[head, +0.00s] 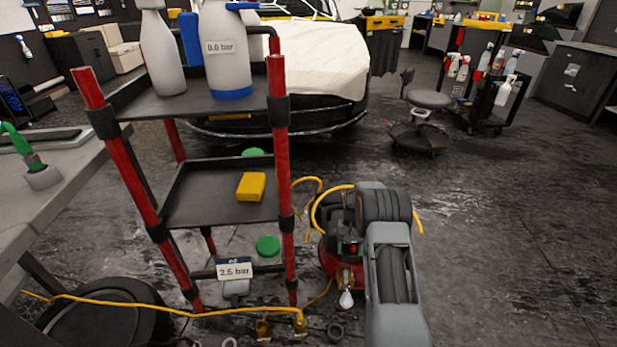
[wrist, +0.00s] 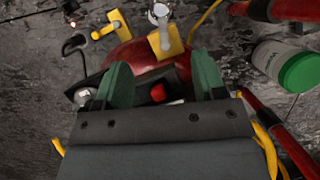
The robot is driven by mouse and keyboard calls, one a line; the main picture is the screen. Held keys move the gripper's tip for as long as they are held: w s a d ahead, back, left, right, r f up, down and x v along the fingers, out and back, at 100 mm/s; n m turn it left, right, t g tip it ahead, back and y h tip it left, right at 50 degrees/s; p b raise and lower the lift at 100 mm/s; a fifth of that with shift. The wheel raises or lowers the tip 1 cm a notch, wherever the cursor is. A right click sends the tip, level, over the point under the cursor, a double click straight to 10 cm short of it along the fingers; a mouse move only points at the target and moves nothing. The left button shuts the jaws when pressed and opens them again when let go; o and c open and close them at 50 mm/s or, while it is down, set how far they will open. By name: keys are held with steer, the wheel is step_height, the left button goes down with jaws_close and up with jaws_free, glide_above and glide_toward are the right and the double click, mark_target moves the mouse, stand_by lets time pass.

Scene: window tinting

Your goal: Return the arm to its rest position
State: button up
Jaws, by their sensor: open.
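My gripper (wrist: 162,80) shows in the wrist view as two green fingers spread apart, with nothing held between them. It points down toward a red compressor (wrist: 134,54), and a red button (wrist: 158,92) appears between the fingers. I cannot tell whether a finger touches the compressor. In the head view my grey arm reaches forward and down, right of the cart. It hides my gripper and part of the compressor (head: 327,252).
A red-framed cart (head: 282,170) with bottles on top stands close left of my arm. A workbench (head: 60,195) is at the far left. Yellow hose (head: 120,302) crosses the floor. A stool (head: 428,99) stands farther back. The floor at right (head: 520,230) is clear.

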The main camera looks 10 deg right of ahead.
steer(key=s+a+r+n+t+h+p, duration=0.1)
steer(key=s+a+r+t+p, duration=0.15)
steer(key=r+p, duration=0.95)
steer(key=s+a+r+n+t+p, duration=0.1)
steer(key=s+a+r+p, duration=0.25)
steer(key=r, duration=1.75)
steer(key=s+a+r+n+t+p, duration=0.1)
steer(key=s+a+r+t+p, duration=0.1)
steer(key=s+r+p, duration=0.5)
steer(key=s+a+r+n+t+p, duration=0.1)
steer(key=s+a+r+p, duration=0.4)
steer(key=r, duration=1)
steer(key=s+t+p, duration=0.1)
steer(key=s+p, duration=0.1)
steer(key=s, duration=0.2)
steer(key=shift+s+r+h, duration=0.3)
steer(key=shift+s+r, duration=0.1)
